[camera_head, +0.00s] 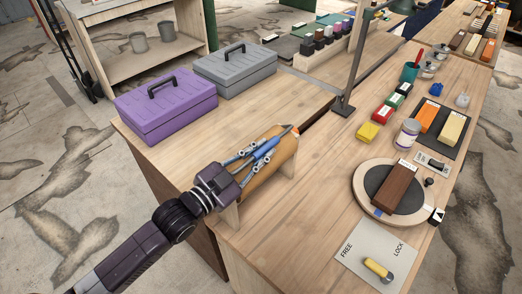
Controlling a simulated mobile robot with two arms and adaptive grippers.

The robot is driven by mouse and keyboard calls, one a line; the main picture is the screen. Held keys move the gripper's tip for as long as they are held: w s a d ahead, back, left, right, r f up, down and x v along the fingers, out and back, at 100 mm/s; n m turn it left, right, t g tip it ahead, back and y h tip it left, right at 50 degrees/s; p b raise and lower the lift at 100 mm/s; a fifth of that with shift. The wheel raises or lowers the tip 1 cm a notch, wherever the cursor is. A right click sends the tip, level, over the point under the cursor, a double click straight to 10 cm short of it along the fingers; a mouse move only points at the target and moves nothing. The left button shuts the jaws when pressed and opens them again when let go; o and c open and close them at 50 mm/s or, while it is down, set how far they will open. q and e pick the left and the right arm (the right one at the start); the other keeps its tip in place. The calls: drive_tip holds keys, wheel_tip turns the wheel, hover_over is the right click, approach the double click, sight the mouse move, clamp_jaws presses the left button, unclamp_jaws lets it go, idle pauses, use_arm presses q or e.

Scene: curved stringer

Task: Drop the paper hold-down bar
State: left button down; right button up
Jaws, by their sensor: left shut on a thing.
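My left gripper (256,158) reaches in from the lower left, shut on a blue-handled tool (266,147) whose dark tip points up and right. The tool lies along or just above a curved tan wooden piece (286,154) on upright supports; whether it touches the wood is unclear. The gripper hides part of this piece. I cannot pick out a paper hold-down bar with certainty. A round board (363,207) with a dark disc carries a brown block (396,188). In front lies a FREE/LOCK plate (362,249) with a yellow-handled lever (378,268). My right gripper is not in view.
A purple toolbox (165,105) and a grey toolbox (235,70) stand at the back left. A lamp post (354,65) rises mid-bench. Coloured blocks (367,131), a jar (407,134) and a dark mat (433,145) crowd the right. Bare bench lies left of the round board.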

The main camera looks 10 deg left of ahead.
sight(233, 175)
use_arm(q)
drive_tip(key=c, duration=1.8)
unclamp_jaws()
drive_tip(key=shift+c, duration=0.2)
drive_tip(key=v, duration=1)
drive_tip(key=shift+s+a, duration=0.15)
drive_tip(key=shift+s, duration=0.1)
drive_tip(key=shift+v, duration=0.75)
drive_tip(key=shift+c, duration=0.6)
